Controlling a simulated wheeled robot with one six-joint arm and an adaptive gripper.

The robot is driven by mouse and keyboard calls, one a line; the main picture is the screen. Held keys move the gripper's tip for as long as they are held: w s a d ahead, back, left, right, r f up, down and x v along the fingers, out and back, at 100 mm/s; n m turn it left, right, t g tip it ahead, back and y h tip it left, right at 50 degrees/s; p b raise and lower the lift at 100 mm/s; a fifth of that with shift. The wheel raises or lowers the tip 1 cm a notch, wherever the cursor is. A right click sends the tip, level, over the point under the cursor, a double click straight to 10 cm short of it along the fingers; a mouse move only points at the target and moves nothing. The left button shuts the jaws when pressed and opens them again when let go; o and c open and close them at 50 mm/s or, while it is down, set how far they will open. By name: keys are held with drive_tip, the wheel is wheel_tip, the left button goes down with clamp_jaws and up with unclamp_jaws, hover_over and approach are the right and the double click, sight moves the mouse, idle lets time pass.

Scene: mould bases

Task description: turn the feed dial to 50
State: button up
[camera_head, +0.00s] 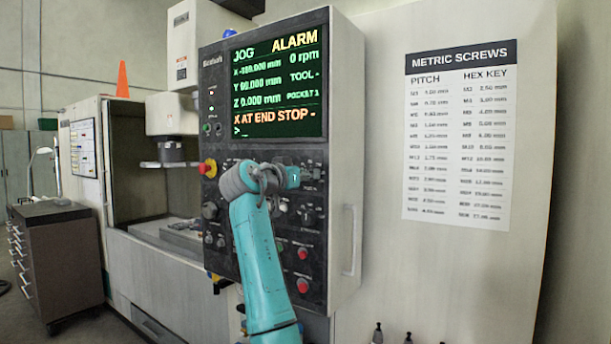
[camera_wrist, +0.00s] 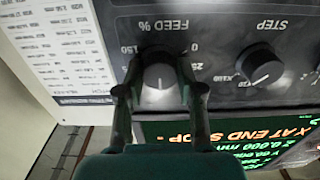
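My gripper (camera_wrist: 160,88) is open, with one dark green finger on each side of the knob. Contact with the knob cannot be made out.
The STEP knob (camera_wrist: 260,66) is close beside the feed dial. The control panel screen (camera_head: 278,85) reads JOG, ALARM and X AT END STOP. A red stop button (camera_head: 207,168) and other knobs surround my arm. A metric screws chart (camera_head: 458,135) hangs at right.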

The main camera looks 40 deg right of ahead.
drive_tip(key=shift+n, duration=0.4)
drive_tip(key=shift+w+n, duration=0.15)
drive_tip(key=shift+n, duration=3.35)
drive_tip(key=o, duration=1.1)
drive_tip(key=v, duration=1.2)
